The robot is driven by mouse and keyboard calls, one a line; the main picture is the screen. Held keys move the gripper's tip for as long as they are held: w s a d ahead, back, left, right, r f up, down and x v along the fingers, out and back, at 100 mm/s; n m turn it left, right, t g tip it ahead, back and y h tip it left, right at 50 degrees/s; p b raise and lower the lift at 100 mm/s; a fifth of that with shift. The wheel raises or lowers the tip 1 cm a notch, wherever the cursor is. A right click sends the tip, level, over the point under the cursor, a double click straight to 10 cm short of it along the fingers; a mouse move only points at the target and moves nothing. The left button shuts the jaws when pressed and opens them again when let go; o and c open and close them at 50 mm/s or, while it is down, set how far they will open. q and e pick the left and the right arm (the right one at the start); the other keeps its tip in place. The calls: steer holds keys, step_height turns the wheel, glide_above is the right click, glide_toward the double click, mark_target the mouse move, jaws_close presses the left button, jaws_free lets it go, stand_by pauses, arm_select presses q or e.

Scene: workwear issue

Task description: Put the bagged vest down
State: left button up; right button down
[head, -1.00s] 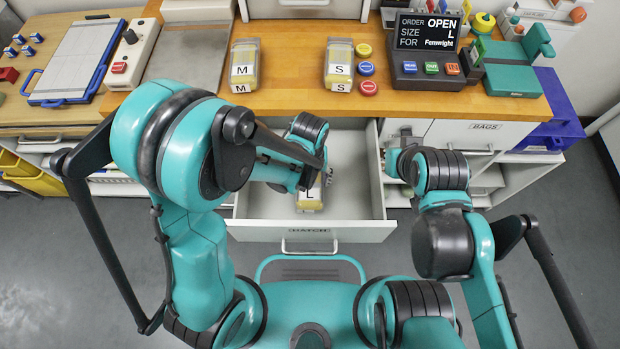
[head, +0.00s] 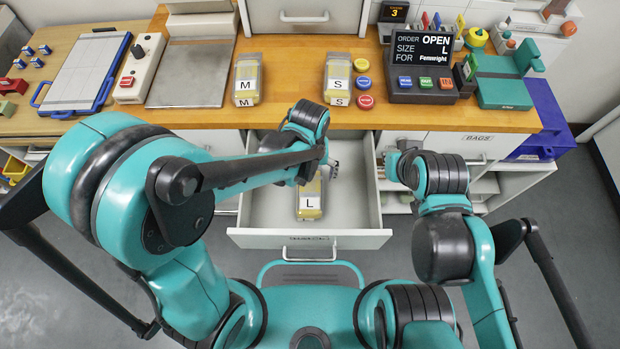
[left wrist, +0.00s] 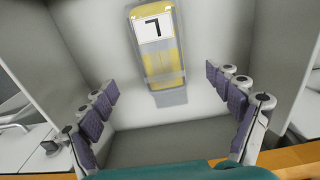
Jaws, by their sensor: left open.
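The bagged vest (head: 311,197), a clear bag with yellow cloth and a white L label, lies in the open drawer (head: 270,241) below the counter. It also shows in the left wrist view (left wrist: 162,60), flat on the drawer floor. My left gripper (head: 328,170) is over the drawer, just behind the bag in the head view, partly hidden by its own arm. In the left wrist view its fingers (left wrist: 165,112) are spread wide, with nothing between them and the bag apart from them. My right gripper (head: 393,163) is right of the drawer, mostly hidden by its wrist.
Bagged vests marked M (head: 247,80) and S (head: 338,80) stand on the wooden counter (head: 290,118). An order display (head: 423,50) reads OPEN, size L, Fenwright. Coloured discs (head: 364,83) lie beside the S bag.

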arm_select(q)
steer(key=s+a+r+t, duration=0.3)
steer(key=a+r+t, duration=0.4)
steer(key=a+r, duration=0.8)
steer(key=shift+a+r+p, duration=0.35)
steer(key=shift+a, duration=0.9)
